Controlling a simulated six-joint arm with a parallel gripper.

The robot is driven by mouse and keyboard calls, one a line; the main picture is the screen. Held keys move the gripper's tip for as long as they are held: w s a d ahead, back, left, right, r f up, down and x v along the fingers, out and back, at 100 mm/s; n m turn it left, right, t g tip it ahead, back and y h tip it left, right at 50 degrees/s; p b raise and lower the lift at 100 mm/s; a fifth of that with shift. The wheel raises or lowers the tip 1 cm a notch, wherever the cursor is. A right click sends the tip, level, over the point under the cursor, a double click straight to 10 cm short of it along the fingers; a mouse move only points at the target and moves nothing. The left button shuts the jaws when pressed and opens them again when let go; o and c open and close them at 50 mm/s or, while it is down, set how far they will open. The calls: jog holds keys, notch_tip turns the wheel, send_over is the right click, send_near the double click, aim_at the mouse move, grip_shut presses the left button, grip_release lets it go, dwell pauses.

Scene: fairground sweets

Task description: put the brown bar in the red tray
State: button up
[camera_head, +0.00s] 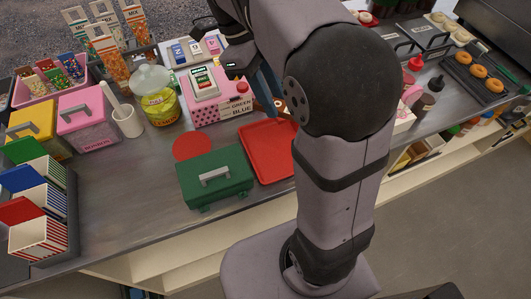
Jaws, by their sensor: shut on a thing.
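The red tray (262,166) lies flat on the metal counter, right of the green toolbox, its right side hidden behind my arm. No bar shows in it where I can see. My gripper (268,92) is partly hidden by my arm, beyond the tray and just right of the pink box. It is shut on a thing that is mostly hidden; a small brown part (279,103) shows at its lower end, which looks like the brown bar.
A green toolbox (215,178) stands left of the tray, by a flat red disc (192,147). A pink box (222,112) with a card reader stands behind. A yellow jar (158,105) and white mortar (127,122) are further left. Doughnuts (480,71) lie far right.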

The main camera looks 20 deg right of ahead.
aim_at(277, 157)
jog(key=shift+s, duration=0.15)
notch_tip(277, 157, down, 18)
jog(key=shift+f, duration=0.1)
dwell(0.8)
jog(key=shift+f, duration=0.1)
jog(key=o, duration=0.8)
jog(key=v, duration=1.2)
jog(key=shift+r+b, duration=0.25)
jog(key=shift+b, duration=0.05)
jog(key=shift+d, duration=0.15)
